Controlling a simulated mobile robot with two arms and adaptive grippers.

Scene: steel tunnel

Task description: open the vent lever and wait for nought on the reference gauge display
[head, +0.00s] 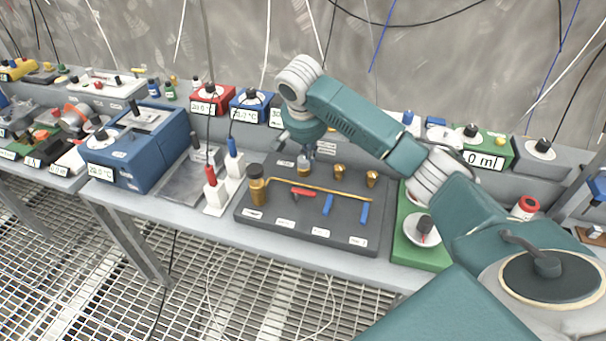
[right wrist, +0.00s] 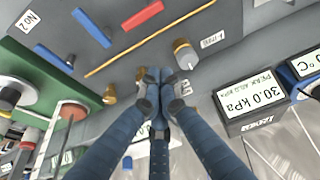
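A dark grey board (head: 310,233) on the bench carries a thin brass rod (head: 330,190), a red lever (head: 303,192) and two blue levers (head: 328,205). Their labels are too small to read, so I cannot tell which lever is the vent. In the right wrist view a display (right wrist: 255,100) reads 30.0 kPa; its small print is unclear. My left gripper is out of view.
A brass cylinder (head: 257,187) stands at the board's left end. White blocks with red and blue plugs (head: 222,180) stand farther left, beside a blue box (head: 140,150). A green unit (head: 420,240) lies right of the board. Grated floor (head: 220,290) is in front.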

